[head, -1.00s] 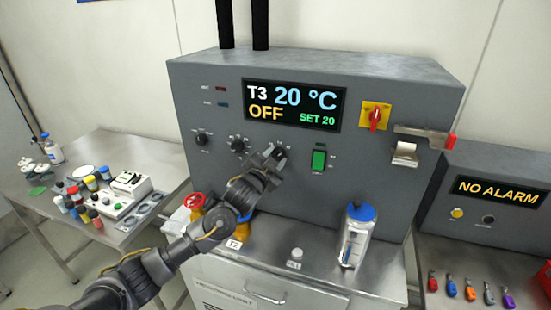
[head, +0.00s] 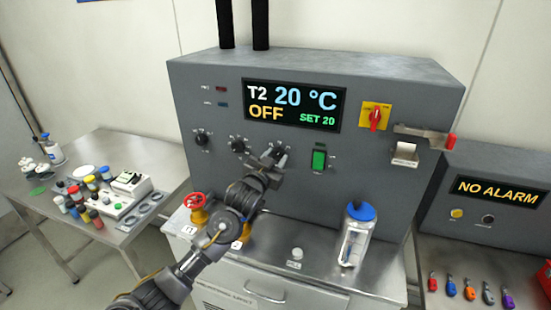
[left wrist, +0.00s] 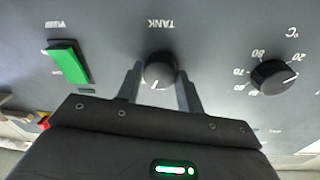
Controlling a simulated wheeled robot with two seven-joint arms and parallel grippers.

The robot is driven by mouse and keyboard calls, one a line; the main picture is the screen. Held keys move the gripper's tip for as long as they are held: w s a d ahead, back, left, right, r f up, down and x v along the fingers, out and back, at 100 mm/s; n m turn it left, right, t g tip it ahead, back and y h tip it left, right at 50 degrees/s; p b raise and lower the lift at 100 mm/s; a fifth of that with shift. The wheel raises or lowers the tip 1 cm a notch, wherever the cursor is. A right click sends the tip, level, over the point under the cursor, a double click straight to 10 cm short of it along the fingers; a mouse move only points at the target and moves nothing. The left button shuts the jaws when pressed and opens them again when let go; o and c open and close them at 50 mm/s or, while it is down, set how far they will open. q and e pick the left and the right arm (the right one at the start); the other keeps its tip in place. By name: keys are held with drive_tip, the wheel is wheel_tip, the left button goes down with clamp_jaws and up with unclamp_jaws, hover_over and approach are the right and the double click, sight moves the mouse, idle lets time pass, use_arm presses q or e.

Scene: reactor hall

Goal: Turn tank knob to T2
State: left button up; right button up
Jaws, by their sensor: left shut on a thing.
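The black tank knob (left wrist: 159,72) sits under the label TANK in the left wrist view, which shows the panel upside down. My left gripper (left wrist: 160,88) is shut on this knob, one finger on each side of it. In the head view the left gripper (head: 272,160) reaches the panel below the display and partly hides the knob (head: 280,149). The display (head: 293,105) reads T2, 20 °C, OFF and SET 20. My right gripper is not in view.
A green switch (head: 319,159) is right of the gripper, and another knob (head: 238,145) is left of it. A red valve wheel (head: 195,201) and a blue-capped bottle (head: 357,235) stand on the bench below. A red-handled switch (head: 376,116) is at upper right.

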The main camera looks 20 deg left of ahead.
use_arm(q)
drive_tip(key=shift+n, duration=2.4)
drive_tip(key=o, duration=1)
